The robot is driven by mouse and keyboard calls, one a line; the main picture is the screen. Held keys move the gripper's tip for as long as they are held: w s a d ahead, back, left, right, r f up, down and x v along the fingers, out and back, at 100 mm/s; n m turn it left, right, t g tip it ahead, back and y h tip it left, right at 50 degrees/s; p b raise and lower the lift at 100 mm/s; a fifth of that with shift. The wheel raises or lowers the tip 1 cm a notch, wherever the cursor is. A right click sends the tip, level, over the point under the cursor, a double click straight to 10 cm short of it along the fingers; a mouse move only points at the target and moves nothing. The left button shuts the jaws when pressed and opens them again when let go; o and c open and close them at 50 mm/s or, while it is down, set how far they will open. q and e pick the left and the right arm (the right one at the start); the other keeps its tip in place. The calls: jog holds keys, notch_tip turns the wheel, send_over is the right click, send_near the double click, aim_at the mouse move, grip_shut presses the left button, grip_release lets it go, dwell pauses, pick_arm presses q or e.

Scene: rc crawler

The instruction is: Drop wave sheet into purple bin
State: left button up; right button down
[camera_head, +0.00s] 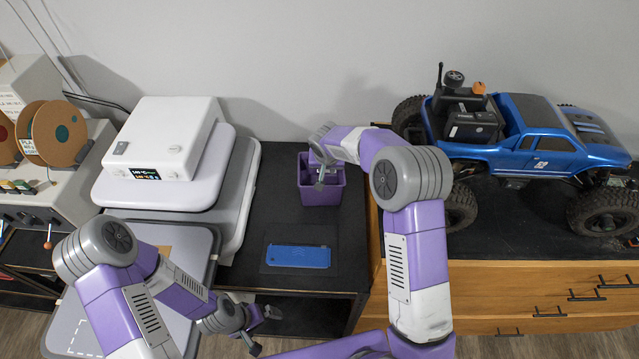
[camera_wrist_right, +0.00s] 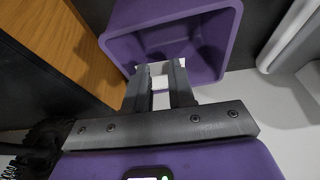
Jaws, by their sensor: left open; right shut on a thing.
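The purple bin (camera_head: 322,193) stands on the black table top near the wall. In the right wrist view the bin (camera_wrist_right: 222,45) is seen into from above, and the part I see of its inside looks empty. My right gripper (camera_head: 321,176) is over the bin, its fingers (camera_wrist_right: 160,72) at the bin's rim. It is shut on a small pale piece (camera_wrist_right: 158,68), apparently the wave sheet, mostly hidden between the fingers. My left gripper (camera_head: 264,331) is open and empty, low at the front edge of the black table.
A blue piece (camera_head: 298,256) lies on a dark flat sheet in front of the bin. A white machine (camera_head: 165,140) stands left. A blue crawler truck (camera_head: 540,145) is on the right, above a wooden drawer cabinet (camera_head: 470,285).

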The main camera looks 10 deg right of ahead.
jog(key=shift+f, duration=0.15)
jog(key=c, duration=0.9)
grip_release()
jog(key=shift+o, duration=0.2)
jog(key=b+v, duration=0.1)
jog(key=v, duration=0.6)
jog(key=shift+r, duration=0.25)
jog(key=shift+s, duration=0.15)
